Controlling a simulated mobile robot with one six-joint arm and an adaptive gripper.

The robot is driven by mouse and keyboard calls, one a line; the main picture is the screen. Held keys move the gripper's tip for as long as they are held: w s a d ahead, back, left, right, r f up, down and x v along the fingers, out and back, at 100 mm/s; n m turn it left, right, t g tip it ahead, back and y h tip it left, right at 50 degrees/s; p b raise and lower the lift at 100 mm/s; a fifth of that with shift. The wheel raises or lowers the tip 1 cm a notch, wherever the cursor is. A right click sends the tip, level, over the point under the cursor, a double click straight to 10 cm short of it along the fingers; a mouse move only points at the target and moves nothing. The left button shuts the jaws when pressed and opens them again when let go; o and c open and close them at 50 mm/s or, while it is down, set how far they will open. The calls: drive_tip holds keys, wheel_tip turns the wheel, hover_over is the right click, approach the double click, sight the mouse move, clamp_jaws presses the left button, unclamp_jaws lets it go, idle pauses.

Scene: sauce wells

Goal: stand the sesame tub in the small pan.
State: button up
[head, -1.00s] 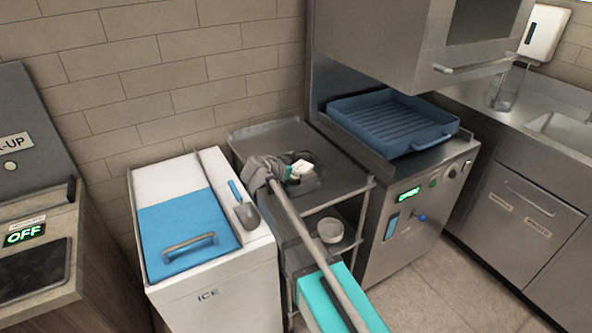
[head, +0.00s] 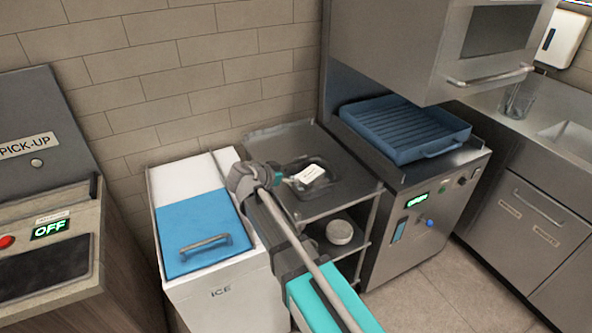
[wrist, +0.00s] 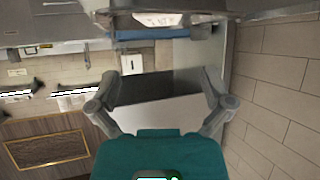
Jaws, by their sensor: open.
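A small dark pan (head: 320,186) sits on the top shelf of the metal cart. A small tub with a white top (head: 311,173), apparently the sesame tub, stands inside the pan's outline, slightly tilted to the eye. In the wrist view the white piece (wrist: 160,19) shows at the top edge, beyond my fingers. My gripper (head: 285,172) is just left of the pan, partly hidden by my own wrist. In the wrist view my gripper (wrist: 160,80) has its fingers spread wide with nothing between them. The tub's lower part is hidden.
The cart's top shelf (head: 343,183) is bare around the pan. A pale round container (head: 339,232) is on the shelf below. The blue-lidded ice bin (head: 197,232) stands left, and the dishwasher with a blue rack (head: 405,130) right.

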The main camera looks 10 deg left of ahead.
drive_tip(key=shift+s+a+r, duration=0.3)
drive_tip(key=shift+s+a, duration=0.05)
drive_tip(key=shift+s, duration=0.15)
idle(0.6)
